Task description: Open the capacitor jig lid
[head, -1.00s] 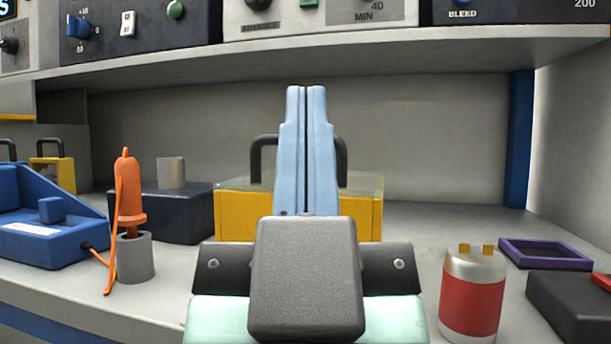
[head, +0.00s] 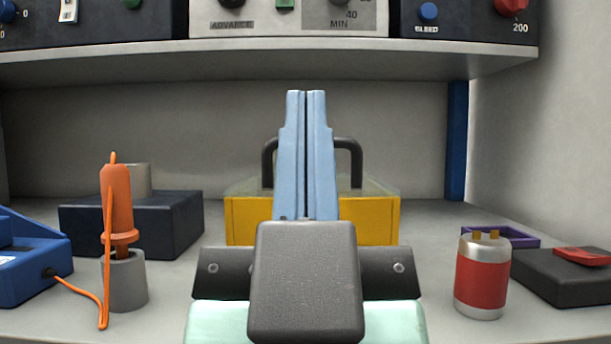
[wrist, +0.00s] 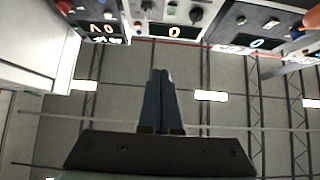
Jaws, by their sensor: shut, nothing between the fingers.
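The capacitor jig is a yellow box (head: 368,220) with a clear lid (head: 384,188) on top, standing on the bench straight ahead in the head view. A dark handle (head: 356,162) arches above the lid. The lid appears closed. My gripper (head: 306,94) points upward in front of the jig, its pale blue fingers pressed together and empty. The fingers hide the middle of the handle and jig. In the wrist view my gripper (wrist: 161,73) points toward the ceiling, and the jig is not visible there.
A red and silver capacitor (head: 482,278) stands at right, near a purple tray (head: 520,238) and a black box (head: 565,282). An orange probe (head: 117,200) sits in a grey holder (head: 125,282) at left, before a dark block (head: 180,222). A shelf (head: 300,66) with instruments spans above.

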